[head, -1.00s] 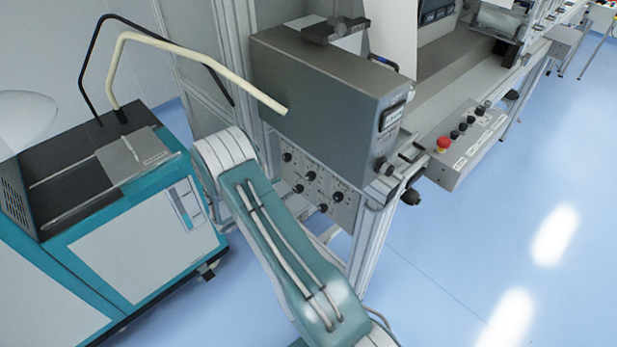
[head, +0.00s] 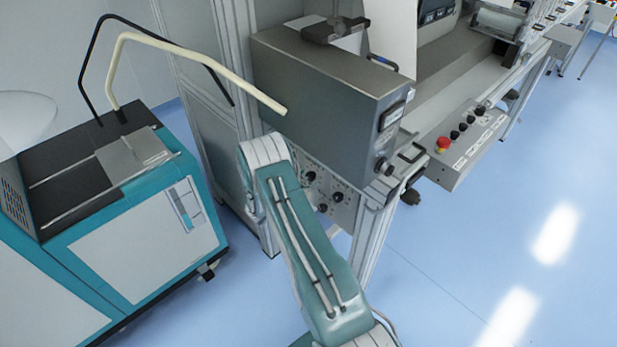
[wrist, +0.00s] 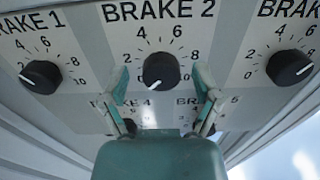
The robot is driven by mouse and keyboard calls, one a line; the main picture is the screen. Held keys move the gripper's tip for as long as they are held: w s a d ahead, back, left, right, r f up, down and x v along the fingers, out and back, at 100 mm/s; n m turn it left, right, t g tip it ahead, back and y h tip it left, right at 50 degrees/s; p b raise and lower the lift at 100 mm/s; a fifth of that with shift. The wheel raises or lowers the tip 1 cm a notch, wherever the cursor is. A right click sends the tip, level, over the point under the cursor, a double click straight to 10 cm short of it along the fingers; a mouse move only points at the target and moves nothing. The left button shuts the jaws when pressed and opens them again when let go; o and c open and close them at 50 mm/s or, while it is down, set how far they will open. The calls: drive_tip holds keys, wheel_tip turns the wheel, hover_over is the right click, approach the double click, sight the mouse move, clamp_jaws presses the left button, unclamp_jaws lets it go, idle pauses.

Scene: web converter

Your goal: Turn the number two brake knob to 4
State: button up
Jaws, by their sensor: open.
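The number two brake knob (wrist: 161,71) is black and round, under the label BRAKE 2, in the middle of the wrist view. Its white pointer aims down and slightly left, near the 0 end of its scale. My gripper (wrist: 161,82) is open, with one teal finger to the lower left of the knob and one to the lower right. The fingers appear on either side of the knob's lower part; I cannot tell whether they touch it. In the head view the knob panel (head: 340,208) is partly hidden behind my arm, and my gripper is hidden.
The brake 1 knob (wrist: 40,77) is at the left and another brake knob (wrist: 289,67) at the right. Lower knobs are partly hidden by my gripper. In the head view a grey box (head: 320,85) overhangs the panel, and a teal-and-white cabinet (head: 135,245) stands left.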

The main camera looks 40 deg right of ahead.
drive_tip(key=shift+d, duration=0.25)
drive_tip(key=shift+c, duration=0.3)
clamp_jaws()
